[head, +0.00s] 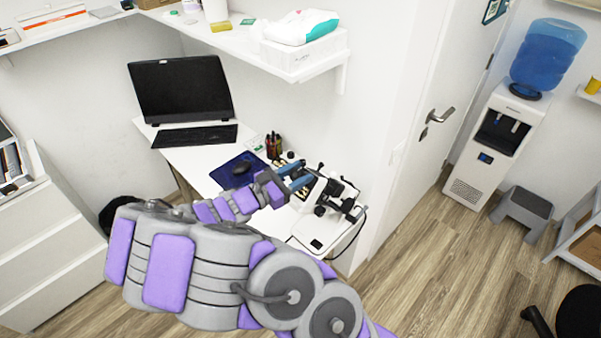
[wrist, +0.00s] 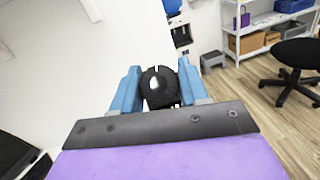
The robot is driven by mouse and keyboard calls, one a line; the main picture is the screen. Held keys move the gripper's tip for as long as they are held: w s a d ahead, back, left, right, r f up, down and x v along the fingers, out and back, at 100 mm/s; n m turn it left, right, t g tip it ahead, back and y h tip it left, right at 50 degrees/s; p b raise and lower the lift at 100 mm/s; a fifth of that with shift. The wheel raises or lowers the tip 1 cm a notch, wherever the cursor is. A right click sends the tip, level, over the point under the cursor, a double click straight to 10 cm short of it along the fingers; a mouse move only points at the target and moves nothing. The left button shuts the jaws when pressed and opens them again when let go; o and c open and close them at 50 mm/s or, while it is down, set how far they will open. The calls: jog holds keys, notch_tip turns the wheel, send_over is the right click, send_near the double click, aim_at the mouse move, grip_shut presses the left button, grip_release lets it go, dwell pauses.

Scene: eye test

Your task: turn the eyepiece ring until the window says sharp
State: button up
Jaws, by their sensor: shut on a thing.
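The eye test device (head: 338,203) stands at the near end of the white desk, with black parts on a pale base. A small dark panel (head: 316,244) shows on the base; I cannot read any word on it, nor tell whether it is the window. My gripper (head: 303,182) reaches the device from the left. In the wrist view its blue fingers (wrist: 160,82) are shut on a round black ring with a pale hole, which looks like the eyepiece ring (wrist: 151,97). The purple and black gripper body hides what lies below the ring.
On the desk are a monitor (head: 181,88), keyboard (head: 195,136), mouse (head: 242,168) on a dark blue mat and a pen holder (head: 273,144). A shelf (head: 240,37) hangs above. A door and water dispenser (head: 498,141) stand right.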

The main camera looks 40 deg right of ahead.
jog(key=shift+w+a, duration=0.15)
jog(key=o, duration=0.9)
jog(key=shift+a, duration=0.45)
jog(key=shift+o, duration=0.4)
jog(key=shift+a+r, duration=0.1)
jog(key=shift+a, duration=0.1)
jog(key=shift+d, duration=0.35)
jog(key=w+a+p, duration=0.1)
jog(key=a+p, duration=0.1)
jog(key=a, duration=1.4)
jog(key=shift+a, duration=1.3)
